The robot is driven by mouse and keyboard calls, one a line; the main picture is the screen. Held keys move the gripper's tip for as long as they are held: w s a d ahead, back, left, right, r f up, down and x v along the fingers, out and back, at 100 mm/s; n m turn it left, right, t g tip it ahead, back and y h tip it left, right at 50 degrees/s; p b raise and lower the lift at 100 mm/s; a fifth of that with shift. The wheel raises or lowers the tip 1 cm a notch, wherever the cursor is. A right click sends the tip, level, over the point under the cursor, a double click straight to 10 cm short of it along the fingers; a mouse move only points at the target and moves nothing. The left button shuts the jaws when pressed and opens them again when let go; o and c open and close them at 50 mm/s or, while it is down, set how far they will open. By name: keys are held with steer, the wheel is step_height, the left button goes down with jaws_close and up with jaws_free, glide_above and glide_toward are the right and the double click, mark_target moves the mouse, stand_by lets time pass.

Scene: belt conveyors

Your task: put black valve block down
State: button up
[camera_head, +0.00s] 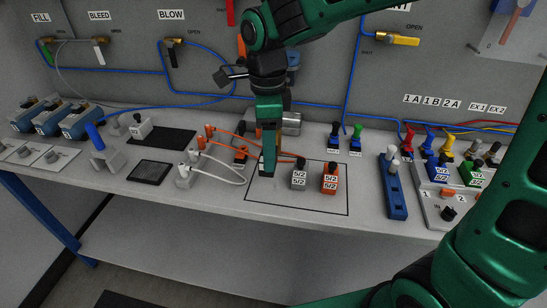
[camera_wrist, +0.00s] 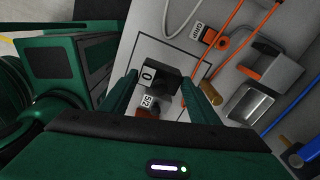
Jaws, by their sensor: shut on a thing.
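My gripper (camera_head: 268,158) points down at the left part of a black-outlined rectangle (camera_head: 310,206) on the bench. Its fingers are shut on the black valve block (camera_head: 264,169), a small dark block with a white label. In the wrist view the black valve block (camera_wrist: 164,80) sits between the two fingers (camera_wrist: 155,88). Its underside is hidden, so I cannot tell whether it touches the bench. A grey 5/2 block (camera_head: 299,180) and an orange 5/2 block (camera_head: 330,185) stand to its right inside the outline.
White (camera_head: 184,175) and orange (camera_head: 210,130) plugs with cables lie left of my gripper. A blue holder (camera_head: 393,187) stands to the right, beyond the outline. Several coloured levers and a button box (camera_head: 440,205) fill the right end. The bench's front strip is clear.

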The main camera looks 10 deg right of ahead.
steer(key=shift+w+d+f, duration=0.25)
steer(key=shift+w+f, duration=0.1)
steer(key=shift+w, duration=0.15)
steer(key=shift+w+d+f, duration=0.2)
steer(key=shift+w+f, duration=0.15)
steer(key=shift+w, duration=0.15)
steer(key=shift+f, duration=1.9)
steer(key=o, duration=1.2)
steer(key=shift+f, duration=0.1)
